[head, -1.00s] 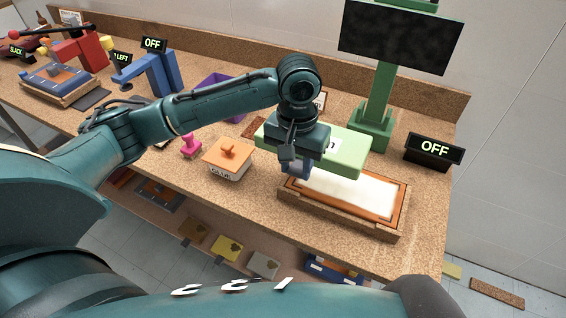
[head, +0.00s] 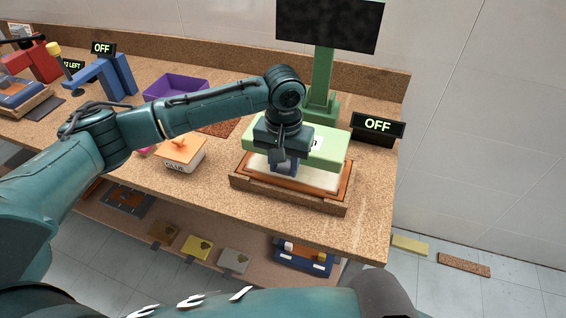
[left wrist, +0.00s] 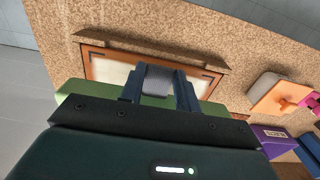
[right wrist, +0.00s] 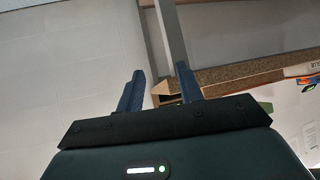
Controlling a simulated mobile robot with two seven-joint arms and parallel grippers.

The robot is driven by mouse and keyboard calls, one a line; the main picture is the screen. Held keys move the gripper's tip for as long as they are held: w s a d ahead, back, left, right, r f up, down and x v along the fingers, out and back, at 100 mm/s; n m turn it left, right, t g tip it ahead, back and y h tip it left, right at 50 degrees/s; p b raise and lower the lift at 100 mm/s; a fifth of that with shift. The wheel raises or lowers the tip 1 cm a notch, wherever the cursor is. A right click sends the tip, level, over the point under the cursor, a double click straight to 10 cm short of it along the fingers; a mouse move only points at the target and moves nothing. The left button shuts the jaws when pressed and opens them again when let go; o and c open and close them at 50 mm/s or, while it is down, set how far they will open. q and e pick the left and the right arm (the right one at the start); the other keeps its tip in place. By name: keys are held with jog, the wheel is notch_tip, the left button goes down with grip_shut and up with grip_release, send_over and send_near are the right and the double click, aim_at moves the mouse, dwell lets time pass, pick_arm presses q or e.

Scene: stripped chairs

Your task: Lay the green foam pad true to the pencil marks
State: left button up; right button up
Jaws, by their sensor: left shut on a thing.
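The light green foam pad (head: 325,153) hangs over the shallow wooden tray (head: 240,184) in the head view, with a white label on its top. My left gripper (head: 284,168) is shut at the pad; its fingers (left wrist: 160,88) close on a grey piece that shows between them. Part of the pad (left wrist: 72,98) shows beside my gripper in the left wrist view. The tray (left wrist: 152,45) has an orange-brown border with dark corner marks and a pale inside, partly covered. I cannot tell whether the pad touches it. My right gripper (right wrist: 160,90) is open and empty.
A green post with a dark screen (head: 328,25) stands behind the tray. A black OFF sign (head: 377,127) is at the right. A white box with an orange lid (head: 183,153) and a purple bin (head: 176,87) are to the left. Bench is bare right of the tray.

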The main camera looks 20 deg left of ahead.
pick_arm(q)
jog(key=shift+r+p, duration=0.25)
jog(key=shift+p, duration=0.6)
jog(key=shift+f+b, duration=0.4)
jog(key=shift+f, duration=3.05)
jog(key=shift+p, duration=0.55)
jog(key=shift+f, duration=0.3)
jog(key=o, duration=1.1)
jog(key=shift+o, duration=0.3)
jog(key=shift+r, duration=0.1)
